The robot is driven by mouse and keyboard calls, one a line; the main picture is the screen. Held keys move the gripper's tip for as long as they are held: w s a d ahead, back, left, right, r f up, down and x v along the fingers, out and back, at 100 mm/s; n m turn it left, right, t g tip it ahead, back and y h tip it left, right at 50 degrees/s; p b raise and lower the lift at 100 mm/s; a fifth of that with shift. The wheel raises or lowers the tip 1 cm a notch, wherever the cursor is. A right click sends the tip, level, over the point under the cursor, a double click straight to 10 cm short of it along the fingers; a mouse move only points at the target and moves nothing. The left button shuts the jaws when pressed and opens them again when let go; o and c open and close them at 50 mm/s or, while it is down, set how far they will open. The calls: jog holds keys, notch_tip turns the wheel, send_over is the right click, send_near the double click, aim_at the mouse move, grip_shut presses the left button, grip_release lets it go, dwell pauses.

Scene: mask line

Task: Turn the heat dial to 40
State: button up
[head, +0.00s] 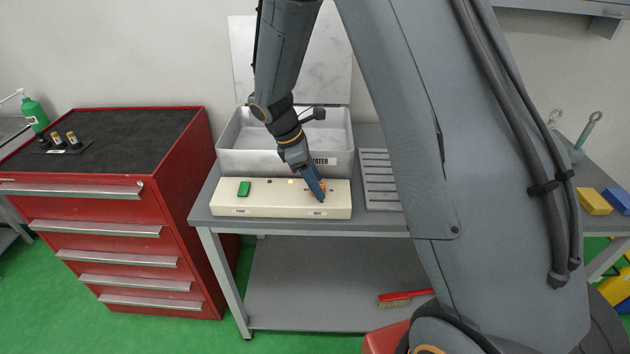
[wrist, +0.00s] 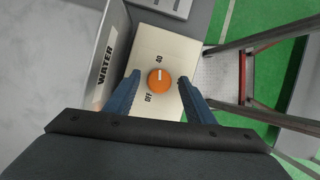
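The orange heat dial (wrist: 159,81) sits on the cream control panel (wrist: 150,45) in the wrist view. Its white pointer line points up at the printed 40; the word OFF is at the lower left of the dial. My gripper (wrist: 159,77) is open, one blue finger on each side of the dial, with a small gap visible on both sides. In the head view my gripper (head: 318,190) reaches down onto the right part of the panel (head: 265,207) and partly hides the dial (head: 323,186).
A green switch (head: 243,189) is on the panel's left. A metal tank (head: 237,161) marked WATER stands right behind the panel. A slotted grey rack (head: 378,180) lies to the right on the bench (head: 215,222). A red drawer cabinet (head: 190,180) stands at the left.

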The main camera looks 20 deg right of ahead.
jog(key=shift+r, duration=0.1)
jog(key=b+v, duration=0.2)
jog(key=v, duration=0.5)
jog(key=shift+r, duration=0.35)
jog(key=shift+s+a, duration=0.1)
